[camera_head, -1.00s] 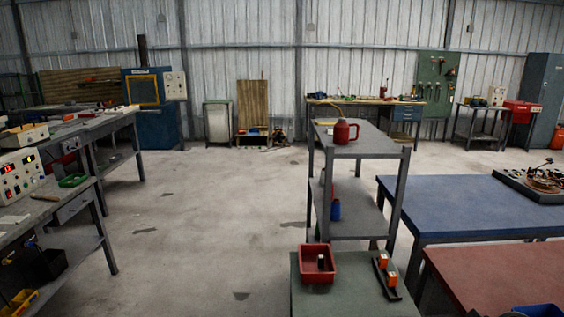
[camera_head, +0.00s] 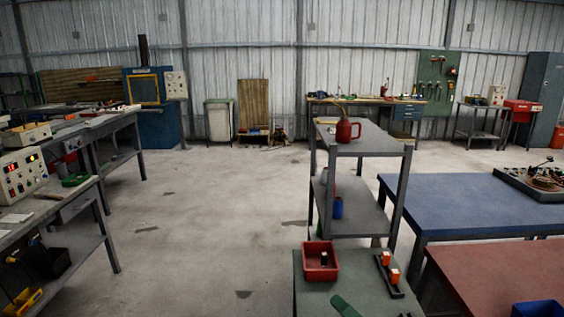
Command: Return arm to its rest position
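Neither of my grippers can be made out in the head view. A dark green piece (camera_head: 345,306) shows at the bottom edge, over the front of the grey-green table (camera_head: 312,290). Most of it is cut off by the frame. I cannot tell whether it lies on the table or is held.
On the grey-green table stand a red bin (camera_head: 320,261) and a black holder (camera_head: 389,275) with orange-topped pieces. Behind it is a grey shelf cart (camera_head: 372,146) with a red can (camera_head: 348,131). A blue table (camera_head: 470,205) is at the right. Open floor (camera_head: 215,210) lies left of centre.

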